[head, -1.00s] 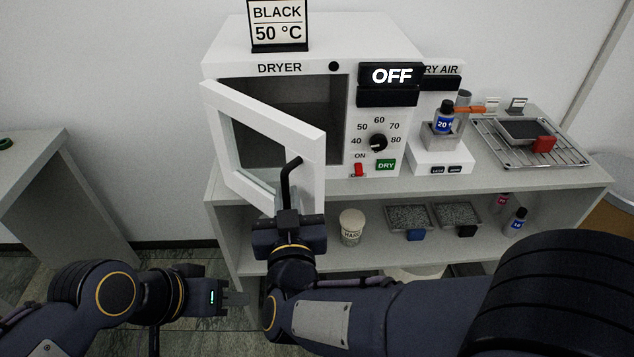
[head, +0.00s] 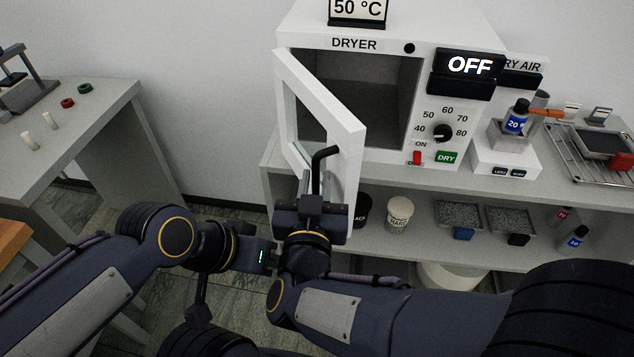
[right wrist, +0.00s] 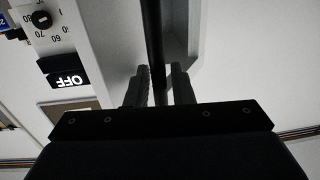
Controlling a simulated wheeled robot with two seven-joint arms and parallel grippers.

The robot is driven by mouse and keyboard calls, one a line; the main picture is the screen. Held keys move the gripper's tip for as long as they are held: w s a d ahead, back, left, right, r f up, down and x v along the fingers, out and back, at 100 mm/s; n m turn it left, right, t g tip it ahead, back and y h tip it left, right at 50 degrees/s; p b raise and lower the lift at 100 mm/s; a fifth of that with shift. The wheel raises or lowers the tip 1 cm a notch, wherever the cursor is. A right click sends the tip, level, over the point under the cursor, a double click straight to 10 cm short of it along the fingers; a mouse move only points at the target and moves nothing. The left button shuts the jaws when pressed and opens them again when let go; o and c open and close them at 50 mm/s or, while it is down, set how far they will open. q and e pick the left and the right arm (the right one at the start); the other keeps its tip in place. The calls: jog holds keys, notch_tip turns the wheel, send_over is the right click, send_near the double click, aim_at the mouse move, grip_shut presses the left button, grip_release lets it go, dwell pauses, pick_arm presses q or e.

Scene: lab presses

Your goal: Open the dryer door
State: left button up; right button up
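The dryer (head: 350,20) is a white box on the bench with an OFF display. Its white-framed door (head: 345,150) is hinged on the left and stands swung well out, showing the dark chamber. A bent black handle (head: 323,158) is on the door's free edge. My right gripper (head: 312,196) is at the handle's lower part. In the right wrist view, its two fingers (right wrist: 162,88) stand close on either side of the black handle bar (right wrist: 152,35), shut on it. My left gripper (head: 262,256) is low beside my right wrist, its fingers hidden behind it.
The bench shelf below holds a white cup (head: 399,214) and trays (head: 461,214). A bottle on a stand (head: 515,122) and a wire rack (head: 570,145) are to the right. A side table (head: 85,125) stands at left, with open floor between.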

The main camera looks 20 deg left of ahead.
aim_at(315, 164)
jog(key=shift+o, duration=0.6)
jog(key=shift+r, duration=0.5)
jog(key=s+r, duration=0.1)
jog(key=r, duration=0.1)
jog(key=s+d+r, duration=0.1)
jog(key=r, duration=0.2)
jog(key=s+d+r+p, duration=0.1)
jog(key=s+r, duration=0.1)
jog(key=r, duration=0.1)
jog(key=s+d+r, duration=0.4)
jog(key=s, duration=0.4)
jog(key=shift+s+d, duration=0.15)
jog(key=shift+s, duration=0.1)
jog(key=shift+c, duration=0.4)
